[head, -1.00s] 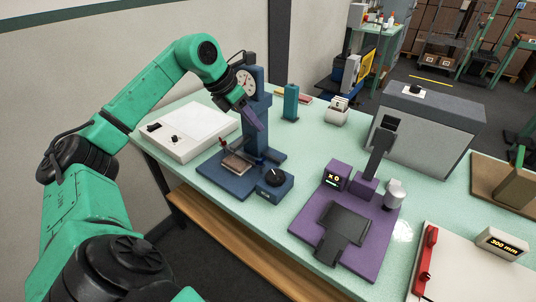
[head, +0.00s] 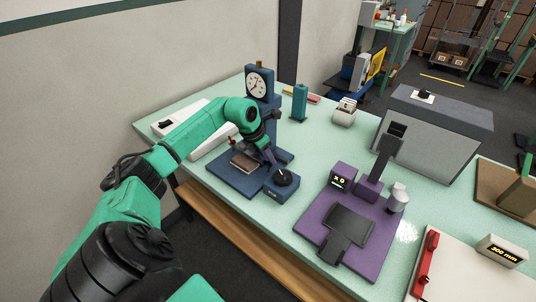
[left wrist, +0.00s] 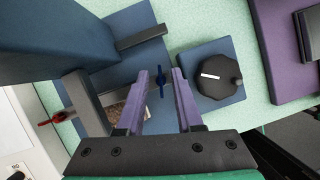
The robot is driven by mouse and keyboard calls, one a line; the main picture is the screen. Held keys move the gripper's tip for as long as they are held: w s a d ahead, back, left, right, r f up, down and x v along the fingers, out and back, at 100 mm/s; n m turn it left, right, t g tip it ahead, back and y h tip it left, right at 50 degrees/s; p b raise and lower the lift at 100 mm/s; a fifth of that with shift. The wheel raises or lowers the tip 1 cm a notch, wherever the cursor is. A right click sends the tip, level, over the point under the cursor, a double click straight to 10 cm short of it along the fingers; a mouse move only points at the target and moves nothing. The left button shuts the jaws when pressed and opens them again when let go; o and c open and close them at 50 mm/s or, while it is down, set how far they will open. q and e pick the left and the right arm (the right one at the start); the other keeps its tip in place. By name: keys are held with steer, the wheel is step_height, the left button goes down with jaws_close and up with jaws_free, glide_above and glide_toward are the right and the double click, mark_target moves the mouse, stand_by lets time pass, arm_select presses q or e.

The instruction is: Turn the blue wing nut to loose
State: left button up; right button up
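The blue wing nut (left wrist: 160,82) shows in the left wrist view as a thin upright blue piece between the two purple fingers. My left gripper (left wrist: 159,74) is open, one finger on each side of the nut, with gaps visible, so it does not look clamped. In the head view my left gripper (head: 269,156) reaches down over the blue gauge stand (head: 240,182), and the nut is hidden there. My right gripper is in neither view.
A black knob (left wrist: 214,80) on a blue block sits close right of the fingers. The stand's column with its dial (head: 257,84) rises behind. A red lever (left wrist: 48,121) is at the left. A purple fixture (head: 345,235) stands to the right.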

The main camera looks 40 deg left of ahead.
arm_select(q)
jaws_close()
steer(key=shift+n, duration=0.3)
steer(key=n+y, duration=0.1)
steer(key=n, duration=0.1)
steer(key=shift+n, duration=0.4)
steer(key=n+y+b, duration=0.1)
steer(key=n+y, duration=0.1)
steer(key=n, duration=0.2)
steer(key=shift+d, duration=0.1)
steer(key=n+y+b, duration=0.1)
steer(key=n, duration=0.2)
steer(key=n+g, duration=0.1)
steer(key=n, duration=0.2)
steer(key=shift+w+n+g+y+b, duration=0.1)
steer(key=shift+n+g+y+b, duration=0.2)
steer(key=shift+n+y+b, duration=0.1)
steer(key=n+g, duration=0.1)
steer(key=n, duration=0.2)
steer(key=n+g, duration=0.1)
steer(key=n, duration=0.1)
steer(key=shift+n+y+b, duration=0.3)
steer(key=shift+n, duration=0.1)
